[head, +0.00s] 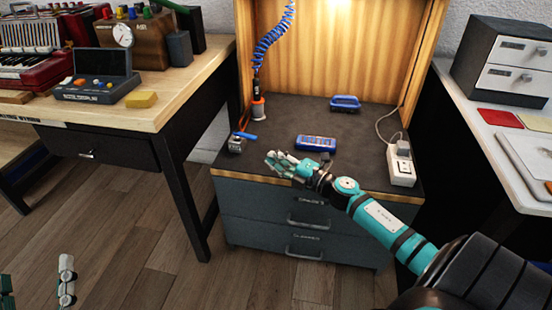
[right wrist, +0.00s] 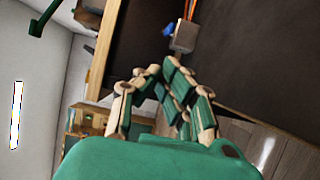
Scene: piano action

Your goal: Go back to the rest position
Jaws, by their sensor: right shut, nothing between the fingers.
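My right gripper (head: 274,159) reaches in from the lower right over the front of the dark worktop (head: 290,115). It is shut and empty. Its fingers sit just left of and nearer than a blue handheld device (head: 316,143), which lies flat on the worktop. In the right wrist view the same gripper (right wrist: 158,72) has its fingers together with nothing between them. My left gripper (head: 66,280) shows only in part at the lower left corner of the head view, over the floor, and its jaw state is unclear.
A small metal block (head: 237,144) and an orange-based tool stand (head: 257,108) are left of the right gripper. A white power box (head: 401,170) sits on the right front edge. Drawers (head: 305,206) are below. Side tables flank the worktop; open floor lies front left.

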